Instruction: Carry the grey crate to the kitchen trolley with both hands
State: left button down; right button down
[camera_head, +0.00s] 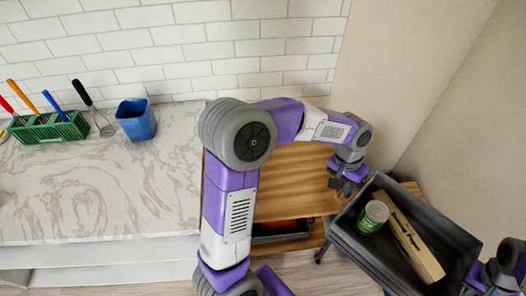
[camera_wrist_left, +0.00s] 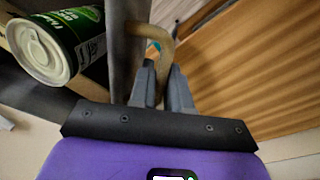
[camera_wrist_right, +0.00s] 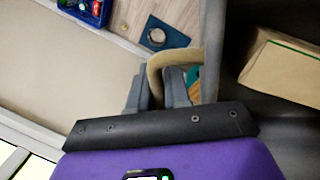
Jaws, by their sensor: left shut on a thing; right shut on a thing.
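The dark grey crate (camera_head: 357,250) is at the lower right of the head view, tilted in the picture. It holds a green can (camera_head: 373,217) and a long baking paper box (camera_head: 415,250). My left gripper (camera_head: 345,183) is at its upper-left end, shut on a tan loop handle (camera_wrist_left: 166,38) in the left wrist view. My right gripper (camera_wrist_right: 160,90) is shut on the other tan handle (camera_wrist_right: 160,66) in the right wrist view. The wooden-topped trolley (camera_head: 305,165) stands left of the crate, partly behind my left arm. I cannot tell whether crate and trolley touch.
A marble counter (camera_head: 130,185) on the left bears a green utensil holder (camera_head: 48,128) and a blue cup (camera_head: 136,119). The trolley's lower shelf holds a dark tray (camera_head: 280,236). Walls close the back and right. The wooden top looks bare where visible.

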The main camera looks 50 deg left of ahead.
aim_at(288, 163)
jog(key=u, duration=0.5)
jog(key=i, duration=0.45)
jog(key=u, duration=0.95)
jog(key=i, duration=0.4)
jog(key=u, duration=0.3)
